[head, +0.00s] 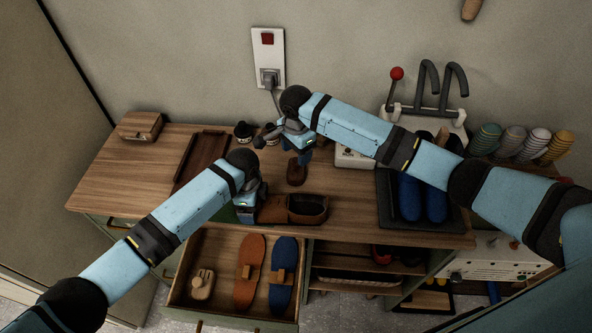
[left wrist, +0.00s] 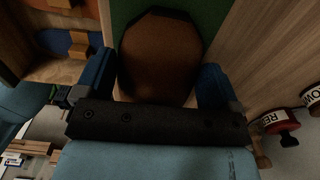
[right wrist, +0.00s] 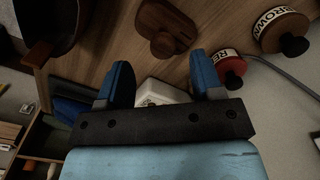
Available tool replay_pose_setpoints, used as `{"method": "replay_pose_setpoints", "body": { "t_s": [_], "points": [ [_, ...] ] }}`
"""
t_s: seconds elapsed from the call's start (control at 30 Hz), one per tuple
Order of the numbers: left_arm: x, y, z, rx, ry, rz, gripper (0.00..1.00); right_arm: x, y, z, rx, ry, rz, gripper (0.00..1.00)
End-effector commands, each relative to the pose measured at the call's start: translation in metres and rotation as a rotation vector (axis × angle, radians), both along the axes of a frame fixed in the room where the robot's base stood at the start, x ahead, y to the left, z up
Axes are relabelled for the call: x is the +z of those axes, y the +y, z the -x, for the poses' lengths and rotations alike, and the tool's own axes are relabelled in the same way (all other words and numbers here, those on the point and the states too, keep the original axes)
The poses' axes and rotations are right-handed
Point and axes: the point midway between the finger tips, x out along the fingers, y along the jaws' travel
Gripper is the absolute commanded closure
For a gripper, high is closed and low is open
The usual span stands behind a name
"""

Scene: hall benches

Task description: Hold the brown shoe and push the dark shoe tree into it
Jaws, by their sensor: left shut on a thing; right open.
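The brown shoe (head: 308,208) lies on the bench top near its front edge, its opening towards the right. My left gripper (head: 250,207) is shut on its toe end; the left wrist view shows the brown toe (left wrist: 160,58) between the fingers. The dark shoe tree (head: 297,174), dark wood with a rounded knob, rests on the bench behind the shoe, apart from it. My right gripper (head: 294,147) is open and empty above and behind the shoe tree. In the right wrist view the shoe tree (right wrist: 163,30) lies beyond the fingertips, partly cut off by the frame.
A drawer (head: 222,268) stands open in front, holding orange and blue sole-shaped pieces and a pale wooden one. Polish jars (right wrist: 281,30) stand behind.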

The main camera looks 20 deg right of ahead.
Motion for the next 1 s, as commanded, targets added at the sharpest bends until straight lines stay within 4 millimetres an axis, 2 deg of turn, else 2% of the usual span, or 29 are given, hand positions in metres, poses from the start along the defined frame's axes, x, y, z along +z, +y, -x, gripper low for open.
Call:
{"method": "replay_pose_setpoints", "body": {
  "t_s": [0.23, 0.57, 0.8, 0.83, 1.0],
  "points": [
    [-0.001, 0.0, 0.001, 0.0, 0.002, -0.001, 0.35, -0.037, 0.002, -0.003, 0.0, 0.002, 0.002, 0.39],
    [-0.002, 0.0, 0.001, 0.0, 0.003, -0.001, 0.35, -0.044, 0.002, -0.003, 0.001, 0.0, 0.0, 0.39],
    [-0.002, 0.0, 0.001, 0.0, 0.003, -0.001, 0.35, -0.044, 0.002, -0.003, 0.001, 0.0, 0.0, 0.95],
    [-0.002, 0.0, 0.001, 0.0, 0.003, -0.001, 0.35, -0.044, 0.002, -0.003, 0.001, 0.0, 0.0, 1.0],
    [-0.002, 0.0, 0.001, 0.0, 0.003, -0.001, 0.35, -0.043, 0.002, -0.003, 0.001, 0.0, 0.0, 1.0]
  ]
}}
